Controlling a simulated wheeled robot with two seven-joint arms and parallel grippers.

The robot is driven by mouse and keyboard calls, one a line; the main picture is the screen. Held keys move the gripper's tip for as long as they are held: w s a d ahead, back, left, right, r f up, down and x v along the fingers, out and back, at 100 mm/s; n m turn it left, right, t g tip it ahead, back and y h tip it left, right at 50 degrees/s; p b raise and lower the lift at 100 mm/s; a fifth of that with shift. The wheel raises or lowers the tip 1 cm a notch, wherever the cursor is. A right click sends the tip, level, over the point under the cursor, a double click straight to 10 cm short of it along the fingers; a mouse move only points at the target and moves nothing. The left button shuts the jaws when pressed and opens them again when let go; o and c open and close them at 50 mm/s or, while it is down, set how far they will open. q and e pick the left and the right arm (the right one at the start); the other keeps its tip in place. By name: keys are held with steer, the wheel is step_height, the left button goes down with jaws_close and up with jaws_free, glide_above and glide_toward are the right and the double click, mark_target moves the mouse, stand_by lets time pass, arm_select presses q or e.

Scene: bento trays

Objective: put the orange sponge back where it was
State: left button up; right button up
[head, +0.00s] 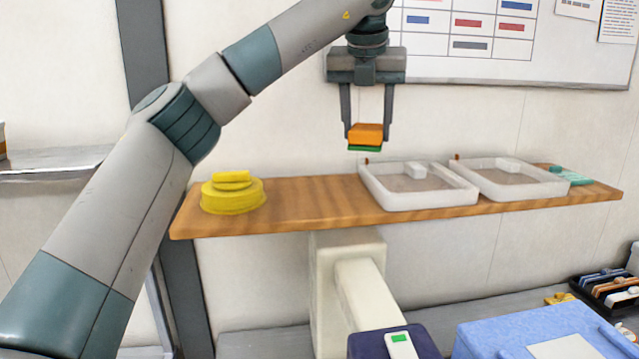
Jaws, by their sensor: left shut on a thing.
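The orange sponge (366,133) has a green underside. My left gripper (367,130) points down and is shut on it, one finger at each side. It holds the sponge in the air above the back of the wooden shelf (315,205), just above and behind the left white tray (420,201) in the picture. A second white tray (510,190) stands to its right on the shelf. My right gripper does not show.
A yellow stacked round item (233,195) stands at the shelf's left end. A teal item (568,175) lies near the right end. The shelf is bare between the yellow item and the left tray. Below are a blue box (490,343) and a dark box (432,350) with a white device (400,346).

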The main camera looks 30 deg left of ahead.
arm_select(q)
steer(key=s+a+f+p, duration=0.1)
steer(key=s+a+f, duration=0.1)
steer(key=s+a+f+p, duration=0.1)
steer(key=s+a, duration=0.1)
steer(key=s, duration=0.1)
steer(key=s+a+f, duration=0.2)
steer(key=shift+s+a+f+p, duration=0.2)
steer(key=shift+s+f+p, duration=0.1)
steer(key=shift+s+p, duration=0.1)
steer(key=shift+f, duration=0.1)
steer(key=shift+w+d, duration=0.1)
steer(key=shift+f, duration=0.1)
steer(key=shift+f+p, duration=0.35)
step_height(320, 180, down, 3)
steer(key=shift+r+p, duration=0.15)
steer(key=shift+p, duration=0.6)
steer(key=shift+f, duration=0.2)
